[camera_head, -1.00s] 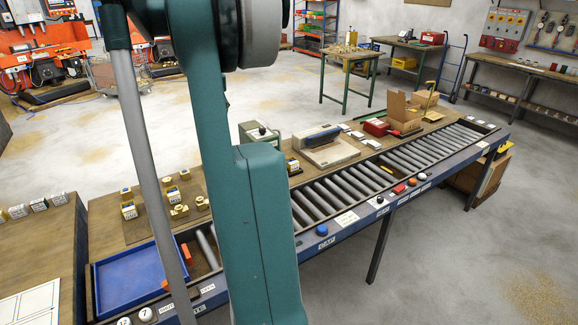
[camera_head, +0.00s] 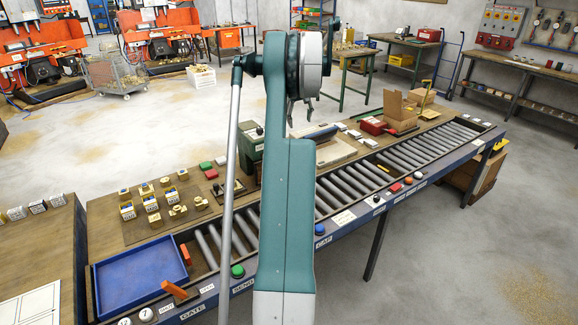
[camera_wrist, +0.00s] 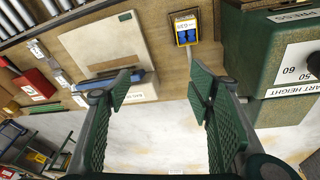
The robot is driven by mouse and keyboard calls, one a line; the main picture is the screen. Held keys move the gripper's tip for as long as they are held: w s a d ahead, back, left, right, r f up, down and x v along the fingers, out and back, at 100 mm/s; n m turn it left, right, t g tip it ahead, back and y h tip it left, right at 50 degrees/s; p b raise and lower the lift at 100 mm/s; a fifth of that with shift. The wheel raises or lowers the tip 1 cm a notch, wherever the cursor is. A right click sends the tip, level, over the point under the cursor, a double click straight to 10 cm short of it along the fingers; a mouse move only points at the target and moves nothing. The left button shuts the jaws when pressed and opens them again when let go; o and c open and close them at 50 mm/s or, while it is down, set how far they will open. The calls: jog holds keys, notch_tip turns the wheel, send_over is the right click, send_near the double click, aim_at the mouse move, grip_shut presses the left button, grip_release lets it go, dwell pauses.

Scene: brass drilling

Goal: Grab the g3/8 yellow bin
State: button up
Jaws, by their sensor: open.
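A small yellow bin (camera_wrist: 186,29) with blue inside and a white label stands on the bench at the top of the wrist view; I cannot read its label surely. In the head view my arm hides that spot. Several small white-labelled yellow bins stand at the left of the bench, among them one at the front (camera_head: 127,210); their labels are too small to read. My gripper (camera_wrist: 160,85) is open and empty, its green fingers apart, short of the bin in the wrist view. In the head view my gripper (camera_head: 301,110) hangs above the bench's far side.
A green press (camera_wrist: 270,50) stands right of the bin in the wrist view. A pale board (camera_wrist: 105,45) with a blue-topped device lies left of it. A roller conveyor (camera_head: 400,165) runs along the bench front; a blue tray (camera_head: 140,277) lies at its left end.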

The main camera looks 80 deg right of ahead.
jog(key=s+d+f+y+p, duration=0.1)
jog(key=s+d+f, duration=0.2)
jog(key=s+f, duration=0.35)
jog(key=s+d+f, duration=0.3)
jog(key=s, duration=0.6)
jog(key=w+a+f+n, duration=0.1)
jog(key=w+a+f, duration=0.1)
jog(key=w, duration=0.4)
jog(key=w+a+f+n+y+p, duration=0.1)
jog(key=w+a+f, duration=0.2)
jog(key=w, duration=0.4)
jog(key=w+a+f+y+p, duration=0.1)
jog(key=w+a+f, duration=0.1)
jog(key=w, duration=0.5)
jog(key=shift+w+a+f+n, duration=0.25)
jog(key=shift+n, duration=0.15)
jog(key=shift+f, duration=1.3)
jog(key=shift+s+f+b, duration=0.1)
jog(key=shift+f+b, duration=0.2)
jog(key=shift+f, duration=2.3)
